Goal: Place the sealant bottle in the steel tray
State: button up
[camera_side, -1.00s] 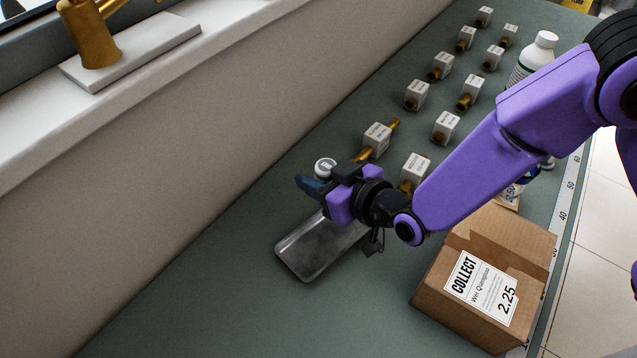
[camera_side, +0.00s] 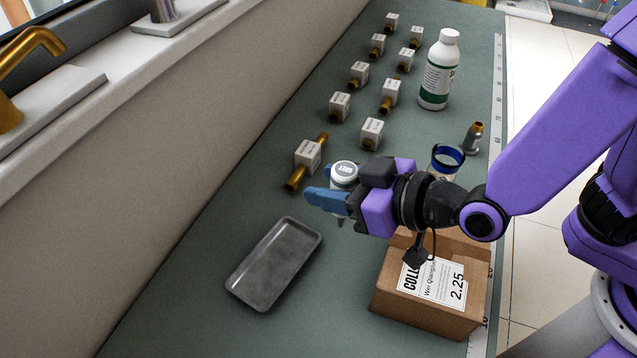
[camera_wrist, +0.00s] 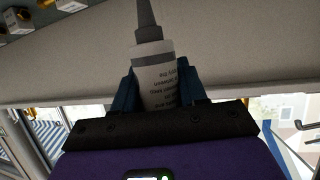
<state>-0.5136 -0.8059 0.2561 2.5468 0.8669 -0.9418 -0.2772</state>
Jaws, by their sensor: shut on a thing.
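My gripper (camera_side: 335,200) is shut on the sealant bottle (camera_side: 343,172), a small white bottle with a grey nozzle. The steel tray (camera_side: 237,289), shallow, grey and empty, lies on the green bench, left of and below my gripper in the side view. The gap between bottle and bench cannot be told exactly.
Several white-tagged brass fittings (camera_side: 308,157) stand behind.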

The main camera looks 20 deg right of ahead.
jog(key=shift+s+d+r, duration=0.15)
jog(key=shift+s+d, duration=0.15)
jog(key=shift+w+a+f, duration=0.85)
jog(key=shift+a+f, duration=0.95)
jog(key=shift+f, duration=0.3)
jog(key=shift+w+a+f, duration=0.85)
jog(key=shift+a+f, duration=0.9)
jog(key=shift+f, duration=0.4)
jog(key=shift+w+a+f, duration=0.85)
jog(key=shift+a+f, duration=0.95)
jog(key=shift+f, duration=0.3)
jog(key=shift+f, duration=0.15)
jog(key=o, duration=1.2)
